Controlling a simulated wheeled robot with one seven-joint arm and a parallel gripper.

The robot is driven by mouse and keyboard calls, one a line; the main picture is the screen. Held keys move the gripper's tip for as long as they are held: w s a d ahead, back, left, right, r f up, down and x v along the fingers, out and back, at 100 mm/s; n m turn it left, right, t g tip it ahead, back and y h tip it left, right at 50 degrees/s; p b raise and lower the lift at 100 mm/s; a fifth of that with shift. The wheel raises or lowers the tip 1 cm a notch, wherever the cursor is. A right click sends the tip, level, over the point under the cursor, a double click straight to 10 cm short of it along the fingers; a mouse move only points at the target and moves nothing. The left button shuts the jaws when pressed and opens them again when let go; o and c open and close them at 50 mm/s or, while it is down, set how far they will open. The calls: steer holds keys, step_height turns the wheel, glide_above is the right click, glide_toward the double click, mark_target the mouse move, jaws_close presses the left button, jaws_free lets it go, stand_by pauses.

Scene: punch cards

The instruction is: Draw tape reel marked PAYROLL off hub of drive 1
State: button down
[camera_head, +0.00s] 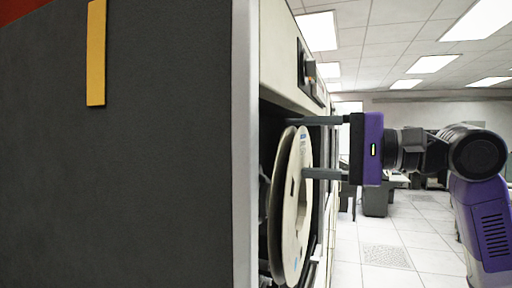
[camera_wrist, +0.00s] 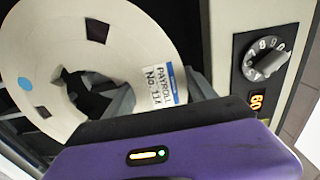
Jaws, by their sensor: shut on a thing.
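The cream tape reel (camera_head: 299,215) stands upright, nearly edge-on, at the open front of the drive cabinet. In the wrist view the reel (camera_wrist: 100,33) shows its face, with dark cut-outs, a blue dot and a white label (camera_wrist: 160,87) reading PAYROLL. My gripper (camera_head: 303,147) comes in from the right at the upper part of the reel. In the wrist view my gripper (camera_wrist: 160,90) has one finger at the reel's centre opening and the other past its outer rim, shut on the reel between them. Whether the reel still sits on the hub is hidden.
A dark side panel with a yellow strip (camera_head: 96,52) fills the left. A rotary numbered knob (camera_wrist: 265,62) and an orange lit display (camera_wrist: 257,101) sit on the drive front beside the reel. Open tiled floor (camera_head: 400,245) lies to the right, with desks farther back.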

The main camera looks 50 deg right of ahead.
steer(key=p+v, duration=0.1)
steer(key=v, duration=1)
stand_by(0.5)
steer(key=shift+r, duration=0.15)
stand_by(0.3)
